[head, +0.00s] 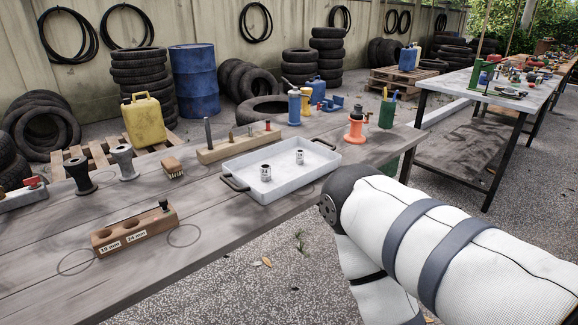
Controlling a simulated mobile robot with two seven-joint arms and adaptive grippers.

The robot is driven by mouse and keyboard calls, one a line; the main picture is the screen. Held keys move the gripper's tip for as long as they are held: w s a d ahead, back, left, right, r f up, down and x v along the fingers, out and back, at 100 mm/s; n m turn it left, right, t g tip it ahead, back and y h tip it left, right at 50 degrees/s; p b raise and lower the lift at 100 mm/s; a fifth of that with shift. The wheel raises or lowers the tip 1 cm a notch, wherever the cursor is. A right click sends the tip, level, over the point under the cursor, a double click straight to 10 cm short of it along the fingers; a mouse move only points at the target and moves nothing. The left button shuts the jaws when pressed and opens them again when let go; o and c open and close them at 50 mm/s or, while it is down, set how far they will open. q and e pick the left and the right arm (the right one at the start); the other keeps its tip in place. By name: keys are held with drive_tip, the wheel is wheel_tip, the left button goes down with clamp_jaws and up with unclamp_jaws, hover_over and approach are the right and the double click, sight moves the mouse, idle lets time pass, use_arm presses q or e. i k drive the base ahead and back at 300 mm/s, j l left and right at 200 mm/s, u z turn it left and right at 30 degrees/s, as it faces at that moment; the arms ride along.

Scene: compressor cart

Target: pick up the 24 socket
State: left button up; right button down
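Two small silver sockets stand upright in a white metal tray (262,193) with dark handles, in the middle of the wooden workbench. The nearer socket (265,172) is at the tray's left and looks a little larger. The farther socket (299,157) is to its right. I cannot read a size on either. A wooden block (135,231) at the bench's front left carries labels that read 19 mm and 24 mm, and a dark peg stands at its right end. Neither gripper is in view; only my white-covered right arm shows at the lower right.
Behind the tray lies a wooden rack (238,143) with upright pieces. An orange bottle jack (355,127) and green cup (387,111) are at the right. Bench surface around the labelled block is mostly clear.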

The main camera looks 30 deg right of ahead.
sight(265, 169)
drive_tip(key=z, duration=0.65)
drive_tip(key=i+l, duration=0.05)
